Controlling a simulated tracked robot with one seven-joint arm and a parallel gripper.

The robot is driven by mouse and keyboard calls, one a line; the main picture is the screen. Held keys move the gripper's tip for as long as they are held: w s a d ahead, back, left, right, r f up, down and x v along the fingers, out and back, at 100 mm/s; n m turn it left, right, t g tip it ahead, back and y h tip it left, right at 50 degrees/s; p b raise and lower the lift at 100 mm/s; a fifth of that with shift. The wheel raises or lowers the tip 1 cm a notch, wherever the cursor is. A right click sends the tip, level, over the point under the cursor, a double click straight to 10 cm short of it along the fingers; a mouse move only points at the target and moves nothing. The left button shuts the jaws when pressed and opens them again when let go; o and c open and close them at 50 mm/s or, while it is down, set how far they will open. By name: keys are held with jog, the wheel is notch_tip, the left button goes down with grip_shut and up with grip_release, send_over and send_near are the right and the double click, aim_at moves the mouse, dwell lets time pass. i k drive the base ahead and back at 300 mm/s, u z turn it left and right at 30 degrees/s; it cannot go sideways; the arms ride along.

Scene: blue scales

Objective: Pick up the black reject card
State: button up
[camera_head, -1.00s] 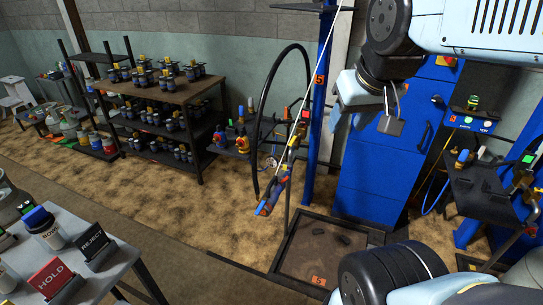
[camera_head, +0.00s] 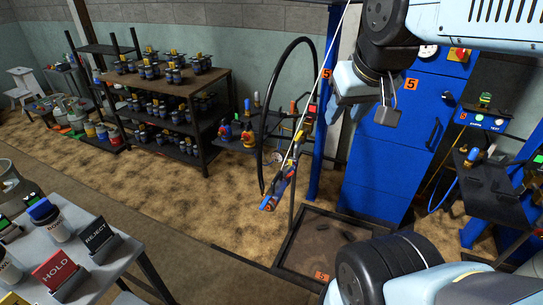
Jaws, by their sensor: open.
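The black reject card (camera_head: 98,236) stands upright, slightly tilted, at the right end of the grey table (camera_head: 122,255) at lower left, with white "REJECT" lettering facing me. It sits just behind and right of the red hold card (camera_head: 55,270). My gripper (camera_head: 387,114) hangs from my arm at upper right, in front of the blue cabinet. It is small and seen at an angle, with its jaws open and nothing visible in them. It is well apart from the card, far to its right in the picture.
White cups, one with a blue top (camera_head: 46,214), stand on the table left of the cards. A dark rack (camera_head: 180,85) of small containers is behind. A hose stand with a square floor tray (camera_head: 318,250) is at centre. Tan floor between table and rack is clear.

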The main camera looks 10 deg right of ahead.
aim_at(97, 233)
jog(key=z, duration=1.05)
jog(key=i, duration=0.1)
jog(key=u, duration=2.7)
jog(key=k, duration=0.9)
jog(key=u, duration=0.2)
jog(key=i, duration=0.85)
jog(key=z, duration=0.05)
